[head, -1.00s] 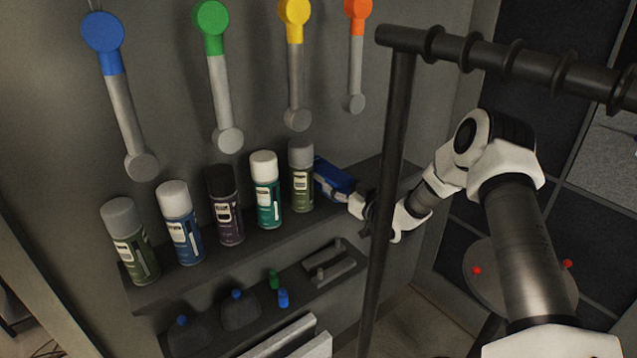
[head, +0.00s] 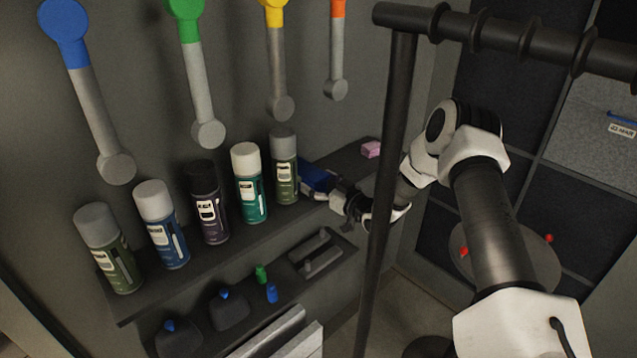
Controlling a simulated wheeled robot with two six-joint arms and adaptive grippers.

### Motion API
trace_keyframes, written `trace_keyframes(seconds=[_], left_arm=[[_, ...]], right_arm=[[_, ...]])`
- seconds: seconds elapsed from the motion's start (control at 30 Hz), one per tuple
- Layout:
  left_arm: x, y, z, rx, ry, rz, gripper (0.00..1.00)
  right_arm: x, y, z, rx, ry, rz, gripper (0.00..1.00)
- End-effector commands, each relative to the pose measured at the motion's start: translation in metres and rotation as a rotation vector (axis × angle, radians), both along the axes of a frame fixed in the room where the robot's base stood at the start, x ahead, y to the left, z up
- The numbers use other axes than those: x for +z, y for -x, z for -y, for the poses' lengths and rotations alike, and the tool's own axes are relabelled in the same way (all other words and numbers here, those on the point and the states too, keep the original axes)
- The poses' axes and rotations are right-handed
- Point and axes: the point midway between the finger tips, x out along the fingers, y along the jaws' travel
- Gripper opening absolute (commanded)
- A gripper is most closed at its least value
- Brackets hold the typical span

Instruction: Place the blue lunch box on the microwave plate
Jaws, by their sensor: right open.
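A blue box (head: 315,178), likely the lunch box, sits on the upper shelf just right of the last spray can. It is partly hidden by that can and by my right gripper. My right gripper (head: 334,192) is open at the near right end of the blue box; I cannot tell whether the fingers touch it or go around it. My right arm comes in from the right, behind a dark upright pole. I cannot make out a microwave plate for sure. My left gripper is not in view.
Several spray cans (head: 250,185) stand in a row on the upper shelf (head: 205,265). A pink block (head: 371,148) lies at its far end. A dark pole (head: 388,190) stands in front of my arm. A round grey disc (head: 535,265) with red knobs is at right.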

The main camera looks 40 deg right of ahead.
Motion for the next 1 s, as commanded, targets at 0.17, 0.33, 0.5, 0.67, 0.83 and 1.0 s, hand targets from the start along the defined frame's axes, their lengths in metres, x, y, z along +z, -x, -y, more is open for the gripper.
trace_keyframes(seconds=[0.17,0.33,0.5,0.67,0.83,1.0], left_arm=[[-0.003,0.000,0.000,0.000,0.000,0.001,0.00],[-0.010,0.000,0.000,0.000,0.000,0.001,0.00],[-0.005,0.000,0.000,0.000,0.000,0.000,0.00],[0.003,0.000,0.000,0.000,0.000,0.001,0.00],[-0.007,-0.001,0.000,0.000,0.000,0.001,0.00],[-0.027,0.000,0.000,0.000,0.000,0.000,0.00]], right_arm=[[-0.001,0.009,0.002,-0.002,-0.003,0.000,0.82],[0.000,0.046,0.007,-0.006,-0.010,0.003,0.82],[0.005,0.086,0.010,-0.006,-0.009,0.003,0.82],[0.005,0.110,0.012,-0.003,-0.006,0.001,0.82],[0.001,0.108,0.009,0.000,0.002,0.007,0.91],[0.013,0.076,0.003,-0.013,0.001,0.020,0.91]])
